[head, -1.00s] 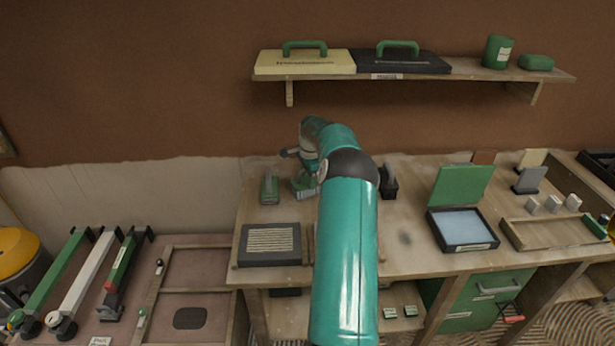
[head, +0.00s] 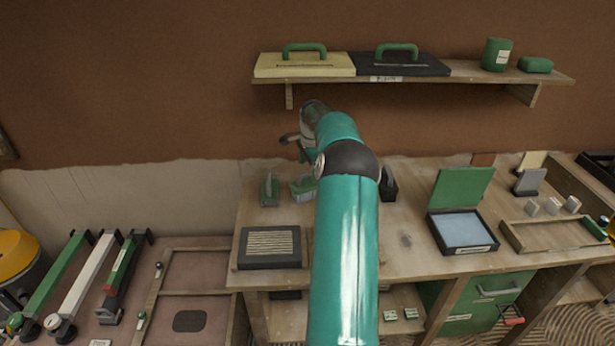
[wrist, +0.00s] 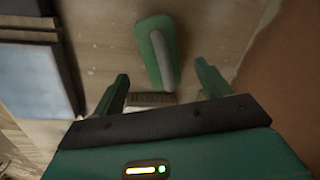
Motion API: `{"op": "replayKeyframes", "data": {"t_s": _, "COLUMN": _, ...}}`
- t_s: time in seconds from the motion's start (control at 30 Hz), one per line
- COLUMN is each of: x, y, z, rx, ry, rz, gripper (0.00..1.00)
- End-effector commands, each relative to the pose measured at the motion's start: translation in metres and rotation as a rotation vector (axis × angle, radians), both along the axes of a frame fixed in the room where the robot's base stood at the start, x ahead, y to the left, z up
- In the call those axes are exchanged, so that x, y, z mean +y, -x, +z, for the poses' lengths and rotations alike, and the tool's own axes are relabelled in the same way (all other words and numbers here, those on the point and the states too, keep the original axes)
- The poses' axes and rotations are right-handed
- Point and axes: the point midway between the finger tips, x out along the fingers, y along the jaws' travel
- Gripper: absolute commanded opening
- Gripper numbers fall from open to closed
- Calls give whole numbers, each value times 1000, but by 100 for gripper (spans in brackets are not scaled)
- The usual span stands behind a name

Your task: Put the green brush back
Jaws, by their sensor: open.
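Two green items stand side by side at the back left of the bench in the head view: a narrow one with a raised handle (head: 269,190) and a wider one with a paler front (head: 303,188). I cannot tell for sure which is the green brush. In the wrist view a flat green item with a grey-green handle (wrist: 158,50) lies beyond my gripper (wrist: 161,72), seen between its spread fingers.
A dark block with a striped top (head: 270,246) lies in front of the green items. A dark holder (head: 388,184) stands right of my arm. An open green-lidded box (head: 462,229) is further right. The shelf (head: 470,70) hangs above. Bare bench lies between.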

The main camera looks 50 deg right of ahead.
Motion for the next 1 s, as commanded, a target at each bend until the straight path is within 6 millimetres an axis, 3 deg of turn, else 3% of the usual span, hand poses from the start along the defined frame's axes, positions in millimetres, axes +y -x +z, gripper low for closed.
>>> {"op": "replayKeyframes", "data": {"t_s": 0.1, "x": 1, "y": 4, "z": 27, "rx": -1, "ry": 3, "rz": 0, "gripper": 77}}
{"op": "replayKeyframes", "data": {"t_s": 0.3, "x": 4, "y": 8, "z": 54, "rx": 0, "ry": 1, "rz": 0, "gripper": 77}}
{"op": "replayKeyframes", "data": {"t_s": 0.57, "x": 5, "y": 9, "z": 61, "rx": 1, "ry": 0, "rz": 2, "gripper": 77}}
{"op": "replayKeyframes", "data": {"t_s": 0.67, "x": 14, "y": 3, "z": 68, "rx": 1, "ry": 9, "rz": 30, "gripper": 77}}
{"op": "replayKeyframes", "data": {"t_s": 0.77, "x": 45, "y": -11, "z": 88, "rx": 5, "ry": 35, "rz": 118, "gripper": 77}}
{"op": "replayKeyframes", "data": {"t_s": 0.87, "x": 95, "y": -28, "z": 118, "rx": 12, "ry": 78, "rz": 263, "gripper": 77}}
{"op": "replayKeyframes", "data": {"t_s": 1.0, "x": 177, "y": -39, "z": 158, "rx": 24, "ry": 148, "rz": 496, "gripper": 77}}
